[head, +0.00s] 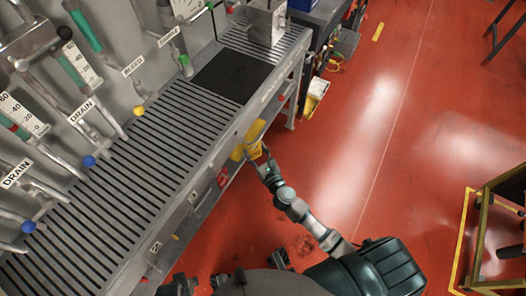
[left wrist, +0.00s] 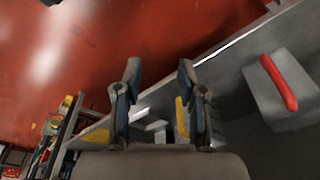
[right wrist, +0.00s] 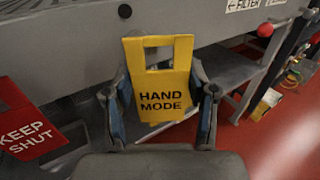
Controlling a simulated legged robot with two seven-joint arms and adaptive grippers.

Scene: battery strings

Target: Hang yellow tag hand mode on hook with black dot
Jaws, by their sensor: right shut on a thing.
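The yellow HAND MODE tag (right wrist: 162,84) is upright between the fingers of my right gripper (right wrist: 158,94), its slotted top free above them. The right gripper is shut on it. A black dot (right wrist: 125,11) shows on the grey front face, above and left of the tag in the right wrist view. I cannot make out its hook. My left gripper (left wrist: 158,72) has its fingers apart, with nothing clearly held.
A red KEEP SHUT tag (right wrist: 28,125) hangs left of the yellow one. A red ball (right wrist: 265,30) sits on the front face near the FILTER label (right wrist: 243,4). The slatted grey bench (head: 118,185) runs along the wall of levers. Open red floor (head: 350,130) lies to the right.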

